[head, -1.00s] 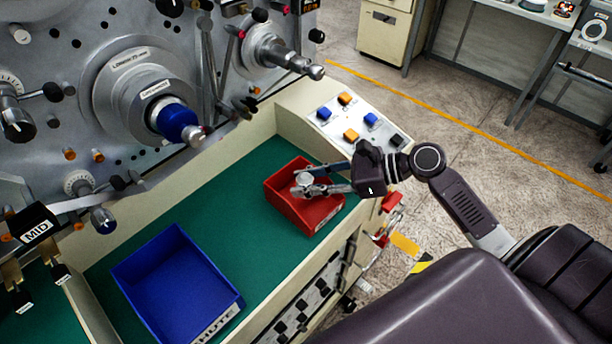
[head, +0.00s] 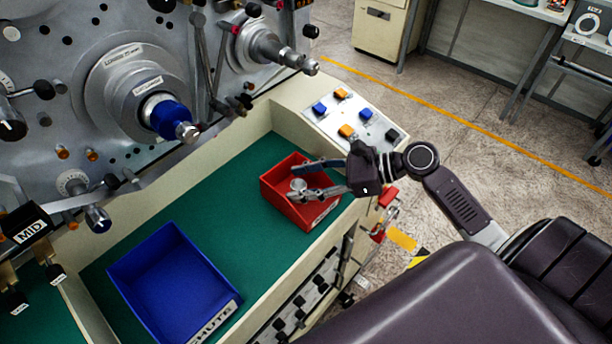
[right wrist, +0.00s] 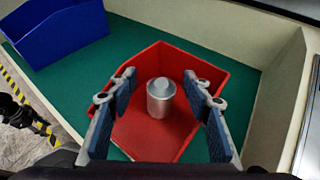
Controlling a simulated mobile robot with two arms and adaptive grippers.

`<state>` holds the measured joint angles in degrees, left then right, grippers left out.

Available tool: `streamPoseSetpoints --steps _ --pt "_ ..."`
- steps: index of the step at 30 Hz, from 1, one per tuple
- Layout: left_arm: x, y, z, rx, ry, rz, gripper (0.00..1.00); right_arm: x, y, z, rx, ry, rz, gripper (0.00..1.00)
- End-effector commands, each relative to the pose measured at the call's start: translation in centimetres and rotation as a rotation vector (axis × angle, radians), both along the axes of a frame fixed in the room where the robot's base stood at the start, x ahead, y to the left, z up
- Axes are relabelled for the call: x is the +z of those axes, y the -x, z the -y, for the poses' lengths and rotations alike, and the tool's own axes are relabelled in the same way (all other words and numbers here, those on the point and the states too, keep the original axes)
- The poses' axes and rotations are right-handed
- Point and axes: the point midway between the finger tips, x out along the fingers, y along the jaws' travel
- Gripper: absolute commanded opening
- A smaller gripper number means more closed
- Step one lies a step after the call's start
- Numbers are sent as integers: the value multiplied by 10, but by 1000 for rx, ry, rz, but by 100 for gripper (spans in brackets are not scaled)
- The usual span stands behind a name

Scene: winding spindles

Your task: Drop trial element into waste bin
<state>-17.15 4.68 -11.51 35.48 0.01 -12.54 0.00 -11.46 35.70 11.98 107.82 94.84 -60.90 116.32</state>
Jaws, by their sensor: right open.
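The trial element, a small silver cylinder (right wrist: 161,102) with a rounded top, is upright within the outline of the red waste bin (right wrist: 222,81). I cannot tell whether it touches the bin floor. My left gripper is not in view.
A blue bin (head: 174,274) labelled CHUTE stands left of the red bin on the green surface (head: 236,188). The winding machine (head: 75,65) with its spindles rises behind. A button panel (head: 352,116) lies beyond the red bin. Green surface between the bins is clear.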

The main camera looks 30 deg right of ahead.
Motion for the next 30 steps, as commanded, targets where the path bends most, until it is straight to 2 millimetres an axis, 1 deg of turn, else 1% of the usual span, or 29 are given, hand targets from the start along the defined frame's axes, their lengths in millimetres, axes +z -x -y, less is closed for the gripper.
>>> streamPoseSetpoints --steps 5,15,18,24,30 --pt "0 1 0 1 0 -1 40 4 8 12 -3 3 -3 46" --pt "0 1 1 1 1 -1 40 30 45 62 -1 4 -3 46" --pt "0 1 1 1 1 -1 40 37 54 73 -1 2 -2 46" --pt "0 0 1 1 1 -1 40 44 64 87 0 1 -1 46" --pt "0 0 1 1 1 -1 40 46 66 89 1 1 0 46"
